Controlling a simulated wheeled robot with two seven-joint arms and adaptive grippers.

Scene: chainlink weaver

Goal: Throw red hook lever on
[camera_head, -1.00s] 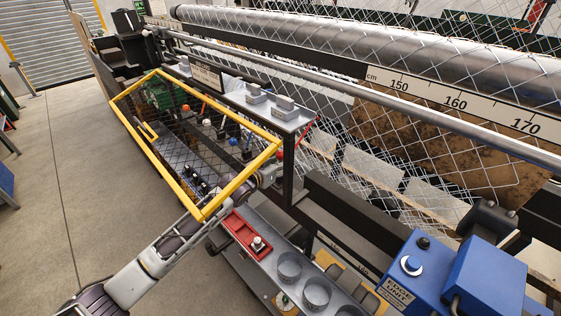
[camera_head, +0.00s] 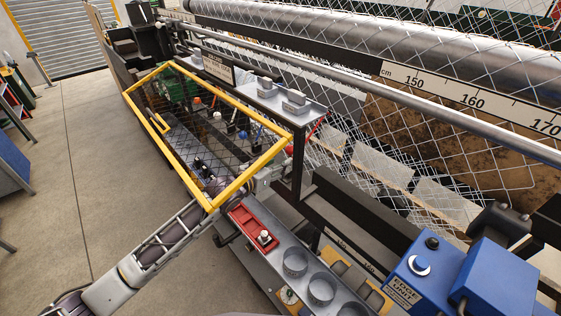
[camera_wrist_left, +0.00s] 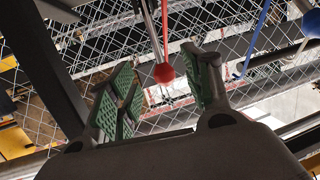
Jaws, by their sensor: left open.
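The red lever shows in the left wrist view as a round red knob (camera_wrist_left: 164,73) on a thin red rod running up out of the picture. In the head view its red knob (camera_head: 290,149) is partly hidden beside a dark post. My left gripper (camera_head: 272,176) is just below and left of that knob. In the left wrist view my left gripper (camera_wrist_left: 160,92) is open, its green-padded fingers apart. The red knob appears between the fingertips, with no visible contact; I cannot tell its exact depth. My right gripper is not in view.
A yellow-framed mesh guard (camera_head: 277,152) lies close to my left wrist. A blue lever (camera_wrist_left: 258,38) stands near the red one. A red tray (camera_head: 252,229), grey cups (camera_head: 295,262) and a blue edge unit (camera_head: 425,262) are to the right. Open floor (camera_head: 60,190) lies left.

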